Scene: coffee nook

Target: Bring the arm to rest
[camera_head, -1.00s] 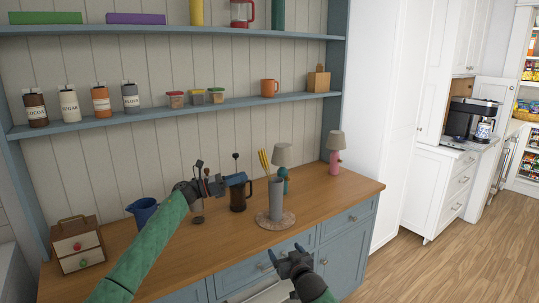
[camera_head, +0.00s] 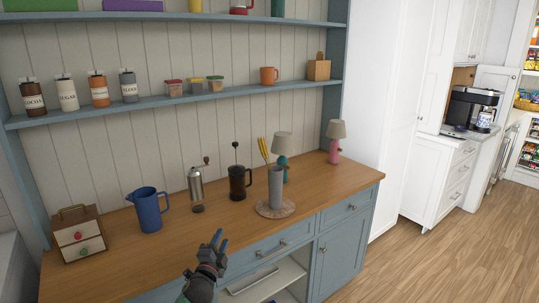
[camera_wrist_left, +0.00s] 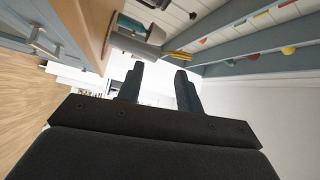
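My left gripper (camera_head: 217,240) is in front of the wooden counter's front edge, low in the head view, its fingers pointing up and away. In the left wrist view its two fingers (camera_wrist_left: 160,72) stand apart with nothing between them, so it is open and empty. Only a short piece of my left forearm shows below it. My right gripper is not in view.
On the counter (camera_head: 130,258) stand a blue pitcher (camera_head: 147,212), a grinder (camera_head: 196,187), a French press (camera_head: 238,185), a grey vase (camera_head: 275,188), two lamps and a small drawer box (camera_head: 79,238). A shelf with jars (camera_head: 100,93) runs above. Open floor (camera_head: 430,260) lies right.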

